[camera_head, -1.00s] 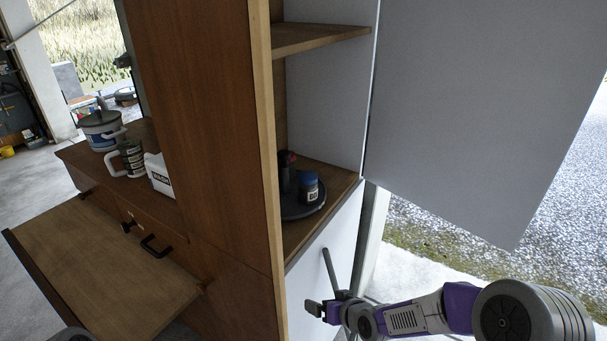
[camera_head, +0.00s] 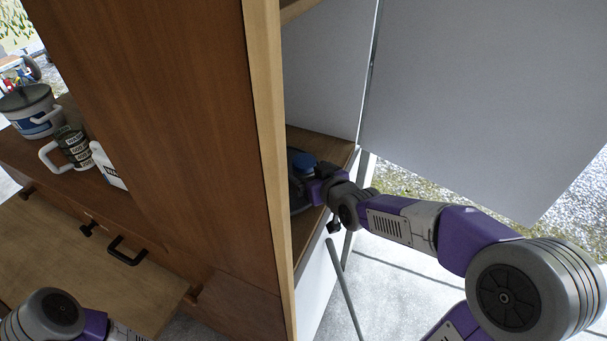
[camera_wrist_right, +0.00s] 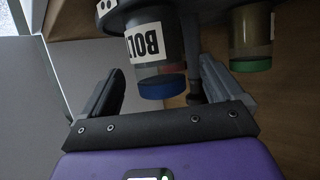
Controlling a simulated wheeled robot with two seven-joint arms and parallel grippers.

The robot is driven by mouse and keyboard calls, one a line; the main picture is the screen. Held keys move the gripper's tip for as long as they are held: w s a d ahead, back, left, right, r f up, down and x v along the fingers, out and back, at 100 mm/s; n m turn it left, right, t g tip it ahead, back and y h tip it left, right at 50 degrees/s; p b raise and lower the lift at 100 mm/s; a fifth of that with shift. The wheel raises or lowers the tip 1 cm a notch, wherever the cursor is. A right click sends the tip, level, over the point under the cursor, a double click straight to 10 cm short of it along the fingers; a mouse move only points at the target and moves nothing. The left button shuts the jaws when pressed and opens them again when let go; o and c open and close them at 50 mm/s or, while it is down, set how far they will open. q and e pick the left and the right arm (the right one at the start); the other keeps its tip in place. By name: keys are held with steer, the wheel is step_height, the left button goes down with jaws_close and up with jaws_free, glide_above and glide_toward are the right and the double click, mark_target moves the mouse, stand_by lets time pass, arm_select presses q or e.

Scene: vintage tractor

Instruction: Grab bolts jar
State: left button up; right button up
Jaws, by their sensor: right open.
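The bolts jar (camera_wrist_right: 160,50) is a clear jar with a blue lid and a white label reading "BOL". It appears upside down in the right wrist view, between the two fingers of my right gripper (camera_wrist_right: 160,68). In the head view its blue lid (camera_head: 304,161) shows inside the cabinet, just beyond my right gripper (camera_head: 320,187). The right gripper is open, and I cannot tell whether either finger touches the jar. The jar's lower part is hidden by the gripper in the head view. My left arm shows at the bottom left, but its gripper is out of view.
A jar with a green lid (camera_wrist_right: 250,45) stands close beside the bolts jar. Both are on a dark round tray (camera_wrist_right: 120,14). The cabinet's wooden side (camera_head: 265,130) stands left of my right arm, and its open white door (camera_head: 470,90) hangs to the right.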

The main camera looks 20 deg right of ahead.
steer(key=shift+x, duration=1.65)
steer(key=shift+w, duration=0.1)
steer(key=shift+d+r, duration=0.1)
steer(key=c, duration=1.2)
steer(key=shift+c, duration=0.3)
steer(key=shift+r, duration=0.1)
